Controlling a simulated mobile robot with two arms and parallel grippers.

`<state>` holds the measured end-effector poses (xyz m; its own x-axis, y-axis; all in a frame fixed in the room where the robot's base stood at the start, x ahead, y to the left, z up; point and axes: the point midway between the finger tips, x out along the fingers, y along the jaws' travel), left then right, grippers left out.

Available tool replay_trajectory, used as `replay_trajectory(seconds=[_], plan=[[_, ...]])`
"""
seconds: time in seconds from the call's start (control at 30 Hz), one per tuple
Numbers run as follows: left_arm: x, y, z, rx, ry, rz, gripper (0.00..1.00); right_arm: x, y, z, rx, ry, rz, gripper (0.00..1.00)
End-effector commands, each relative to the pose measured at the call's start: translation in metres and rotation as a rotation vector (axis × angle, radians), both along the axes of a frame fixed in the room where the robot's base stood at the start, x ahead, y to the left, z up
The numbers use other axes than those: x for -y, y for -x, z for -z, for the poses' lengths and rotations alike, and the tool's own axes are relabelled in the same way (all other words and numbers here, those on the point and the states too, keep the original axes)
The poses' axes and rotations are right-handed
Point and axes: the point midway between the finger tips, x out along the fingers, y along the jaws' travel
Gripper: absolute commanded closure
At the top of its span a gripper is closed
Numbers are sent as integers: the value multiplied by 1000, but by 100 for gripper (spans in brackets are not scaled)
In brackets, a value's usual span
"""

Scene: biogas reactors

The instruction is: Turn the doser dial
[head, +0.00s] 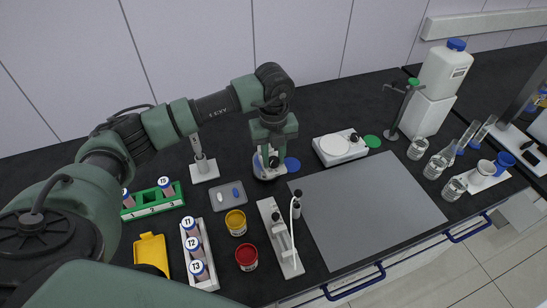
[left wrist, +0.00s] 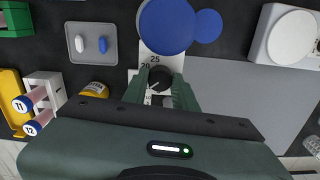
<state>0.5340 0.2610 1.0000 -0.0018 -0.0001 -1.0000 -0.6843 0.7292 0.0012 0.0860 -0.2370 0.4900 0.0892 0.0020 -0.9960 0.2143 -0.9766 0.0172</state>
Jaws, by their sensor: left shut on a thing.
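The doser (head: 263,172) stands under my left gripper in the head view, mostly hidden by it. In the left wrist view the doser shows a round blue top (left wrist: 167,25) and a white face with printed numbers, 20 and 25 among them. Its black dial (left wrist: 160,76) sits on that face. My left gripper (head: 272,152) points down at the doser, and in the left wrist view its fingers (left wrist: 159,84) stand on both sides of the dial, shut on it. The dial's lower part is partly hidden by the fingers. My right gripper is not in view.
A grey tray (head: 214,196) with two capsules lies left of the doser. A yellow jar (head: 236,222), a red jar (head: 247,257) and a pipette stand (head: 270,222) are in front. A white stirrer plate (head: 323,157) stands to the right. The grey mat (head: 370,205) is clear.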

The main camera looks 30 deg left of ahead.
Motion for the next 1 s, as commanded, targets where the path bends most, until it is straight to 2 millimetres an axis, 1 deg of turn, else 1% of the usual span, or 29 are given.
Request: replay_trajectory(seconds=[0.2,0.4,0.87,0.9,0.97,1.0], plan=[[-1,-1,-1,5,-1,-112,100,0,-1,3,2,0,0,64],[-1,-2,-2,6,-2,-165,100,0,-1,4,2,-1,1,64],[-1,-2,-2,7,-2,-179,100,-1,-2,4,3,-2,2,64],[-1,-2,-2,7,-2,-179,67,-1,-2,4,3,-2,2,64],[-1,-2,-2,7,-2,-179,50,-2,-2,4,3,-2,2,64],[-1,-2,-2,6,-1,-178,50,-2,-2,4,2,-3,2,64]])
